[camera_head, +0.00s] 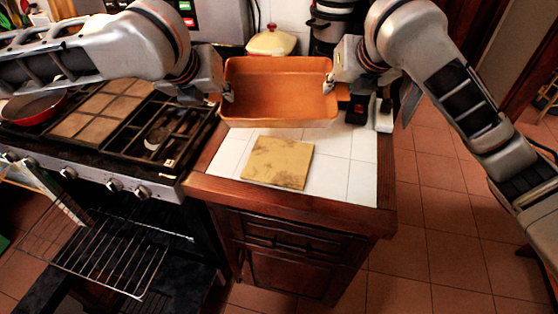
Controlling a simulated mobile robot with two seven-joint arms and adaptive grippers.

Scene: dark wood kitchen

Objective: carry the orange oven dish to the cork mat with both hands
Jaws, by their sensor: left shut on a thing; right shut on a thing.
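The orange oven dish (278,92) is a rectangular open dish, held between my two grippers over the back of the white tiled counter. Its inside looks empty. My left gripper (228,95) is shut on its left end. My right gripper (330,86) is shut on its right end. The cork mat (279,162) is a tan, mottled square lying on the counter in front of the dish, with nothing on it. I cannot tell how high the dish is above the tiles.
The stove (100,125) with its grates stands to the left, with a red pan (33,107) on it. An oven rack (100,250) juts out below. A yellow lidded pot (271,41) is behind the dish. White tiles around the mat are clear.

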